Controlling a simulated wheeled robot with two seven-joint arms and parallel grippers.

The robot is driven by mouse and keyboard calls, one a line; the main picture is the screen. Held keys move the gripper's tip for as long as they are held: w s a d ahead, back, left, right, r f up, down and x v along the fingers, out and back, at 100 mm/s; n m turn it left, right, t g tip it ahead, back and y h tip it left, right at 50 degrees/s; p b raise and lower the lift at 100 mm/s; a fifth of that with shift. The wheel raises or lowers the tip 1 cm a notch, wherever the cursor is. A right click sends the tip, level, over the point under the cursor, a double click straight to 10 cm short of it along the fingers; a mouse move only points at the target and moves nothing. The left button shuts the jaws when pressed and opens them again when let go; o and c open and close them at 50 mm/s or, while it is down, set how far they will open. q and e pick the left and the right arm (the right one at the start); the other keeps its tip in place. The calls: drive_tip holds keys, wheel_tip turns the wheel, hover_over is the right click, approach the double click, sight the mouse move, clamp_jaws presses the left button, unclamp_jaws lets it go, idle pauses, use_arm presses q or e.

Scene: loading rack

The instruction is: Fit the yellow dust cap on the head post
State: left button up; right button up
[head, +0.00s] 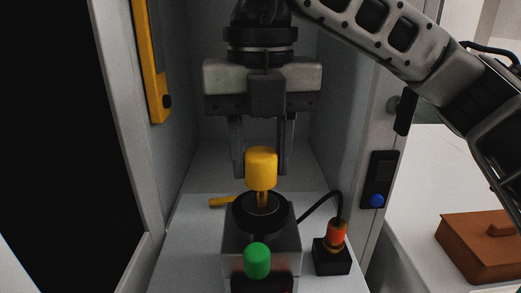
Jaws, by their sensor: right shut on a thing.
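The yellow dust cap (261,169) is a short upright cylinder near the middle of the head view. My right gripper (262,165) comes down from above and is shut on the cap, with a finger on each side. The head post (262,202) is a thin brass-coloured post on the black round top of a grey block. The cap is directly above the post in the picture; I cannot tell whether they touch. The post's upper end is hidden by the cap. My left gripper is not in view.
A green knob (257,260) stands in front of the block. An orange connector (337,235) with a black cable stands in a black base on the right. A yellow handle (222,202) lies left. Cabinet walls (345,110) close in both sides. A brown box (485,245) is outside, right.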

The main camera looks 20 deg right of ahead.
sight(261, 177)
use_arm(q)
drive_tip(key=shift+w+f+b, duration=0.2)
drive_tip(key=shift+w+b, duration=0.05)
drive_tip(key=shift+b, duration=0.05)
use_arm(e)
drive_tip(key=shift+f, duration=0.35)
use_arm(q)
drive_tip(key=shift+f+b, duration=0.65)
drive_tip(key=shift+b, duration=0.5)
use_arm(e)
drive_tip(key=shift+f, duration=1.35)
drive_tip(key=o, duration=1)
use_arm(q)
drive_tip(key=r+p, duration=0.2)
drive_tip(key=p, duration=0.2)
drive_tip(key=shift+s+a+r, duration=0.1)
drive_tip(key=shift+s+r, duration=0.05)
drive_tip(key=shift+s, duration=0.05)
use_arm(e)
wheel_tip(261, 177, up, 16)
drive_tip(key=shift+r, duration=0.1)
